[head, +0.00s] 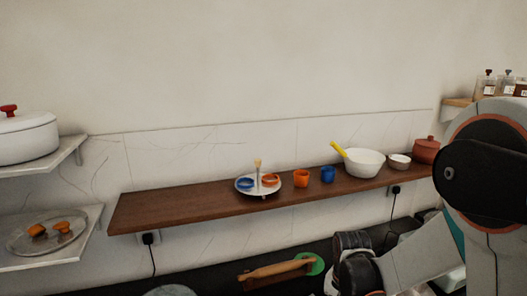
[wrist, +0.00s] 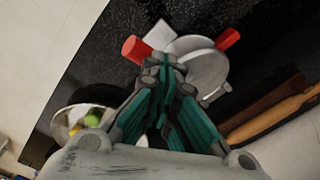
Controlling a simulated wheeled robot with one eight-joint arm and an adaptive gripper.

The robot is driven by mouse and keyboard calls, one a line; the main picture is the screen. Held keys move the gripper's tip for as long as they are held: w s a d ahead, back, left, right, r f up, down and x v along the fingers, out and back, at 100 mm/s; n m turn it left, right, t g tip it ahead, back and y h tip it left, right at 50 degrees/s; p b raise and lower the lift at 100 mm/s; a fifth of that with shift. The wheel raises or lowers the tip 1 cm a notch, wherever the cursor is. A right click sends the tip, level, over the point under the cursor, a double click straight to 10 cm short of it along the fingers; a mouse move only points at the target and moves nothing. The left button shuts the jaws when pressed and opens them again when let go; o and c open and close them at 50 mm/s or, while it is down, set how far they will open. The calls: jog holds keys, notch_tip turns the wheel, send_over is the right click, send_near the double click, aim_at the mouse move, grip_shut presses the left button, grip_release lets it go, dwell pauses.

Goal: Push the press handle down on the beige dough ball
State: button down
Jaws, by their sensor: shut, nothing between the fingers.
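In the wrist view my gripper (wrist: 165,70) has its teal-sided fingers together and empty. The fingertips are in front of a grey round metal device (wrist: 208,72), which looks like the press. A red grip (wrist: 135,49) shows left of the fingertips and another red grip (wrist: 229,38) shows at upper right. I cannot tell which is the press handle, or whether my fingers touch the device. No beige dough ball can be made out; the fingers hide part of the device. In the head view my arm covers the lower right, and the press is not clearly visible.
A rolling pin (head: 275,274) lies on the dark counter beside a green disc (head: 313,264). A bowl (wrist: 62,125) with green and yellow items is left in the wrist view. A wooden shelf (head: 215,205) above holds cups, a white bowl (head: 364,163) and a plate.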

jog(key=shift+f+b, duration=2.55)
jog(key=shift+f, duration=0.1)
dwell(1.8)
jog(key=shift+r, duration=0.1)
dwell(0.4)
jog(key=shift+r+p, duration=2.3)
jog(key=shift+r, duration=1.15)
jog(key=shift+s+r, duration=0.1)
jog(key=shift+r, duration=0.15)
jog(key=s+r+n+t+b, duration=0.5)
jog(key=s+r+n+t, duration=0.2)
jog(key=s+r, duration=0.6)
jog(key=shift+s+n, duration=0.7)
jog(key=shift+s, duration=0.2)
